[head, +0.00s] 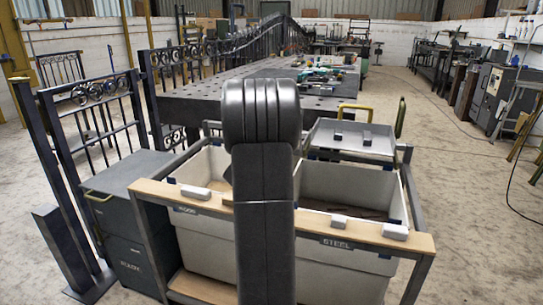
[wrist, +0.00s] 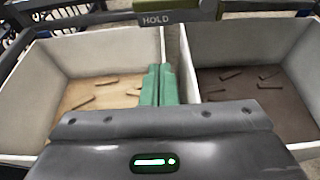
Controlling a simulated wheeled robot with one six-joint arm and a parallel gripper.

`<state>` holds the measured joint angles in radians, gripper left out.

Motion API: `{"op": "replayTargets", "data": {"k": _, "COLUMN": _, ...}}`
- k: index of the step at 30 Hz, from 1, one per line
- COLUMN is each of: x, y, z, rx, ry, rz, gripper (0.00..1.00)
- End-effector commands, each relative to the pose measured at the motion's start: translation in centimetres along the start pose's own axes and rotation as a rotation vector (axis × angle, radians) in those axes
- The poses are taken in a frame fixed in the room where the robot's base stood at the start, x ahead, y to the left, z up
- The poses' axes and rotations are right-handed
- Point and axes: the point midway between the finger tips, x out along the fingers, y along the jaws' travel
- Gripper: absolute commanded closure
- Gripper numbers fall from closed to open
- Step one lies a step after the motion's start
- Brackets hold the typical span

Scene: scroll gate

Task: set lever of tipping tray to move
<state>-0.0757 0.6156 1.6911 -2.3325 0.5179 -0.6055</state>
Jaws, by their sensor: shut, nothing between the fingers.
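The tipping tray (head: 350,139) is a shallow grey metal tray at the back of a two-bin cart. A yellow handle (head: 355,108) rises at its far edge, and a dark green upright piece (head: 400,117) stands at its right. In the wrist view a dark bar marked HOLD (wrist: 157,20) crosses the top, with an olive piece (wrist: 184,8) beside the word. I cannot tell for certain which part is the lever. My gripper (wrist: 160,72) has green fingers together and empty, over the divider between the bins, nearer than the HOLD bar and apart from it. My arm hides it in the head view.
The cart's WOOD bin (head: 205,222) and STEEL bin (head: 335,252) hold small scraps. A wooden rail (head: 385,236) with white blocks runs along the front. A dark cabinet (head: 125,185) and metal gate (head: 95,125) stand left.

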Motion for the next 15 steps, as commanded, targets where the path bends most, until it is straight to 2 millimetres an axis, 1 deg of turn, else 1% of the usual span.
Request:
{"op": "replayTargets", "data": {"k": 5, "x": 2.6, "y": -0.1, "z": -0.2, "rx": 0.001, "ry": 0.002, "rz": -0.002, "gripper": 1.00}}
{"op": "replayTargets", "data": {"k": 12, "x": 7.7, "y": -0.1, "z": -0.2, "rx": 0.002, "ry": 0.001, "rz": -0.003, "gripper": 1.00}}
{"op": "replayTargets", "data": {"k": 15, "x": 9.6, "y": -0.1, "z": -0.2, "rx": 0.001, "ry": 0.001, "rz": -0.001, "gripper": 1.00}}
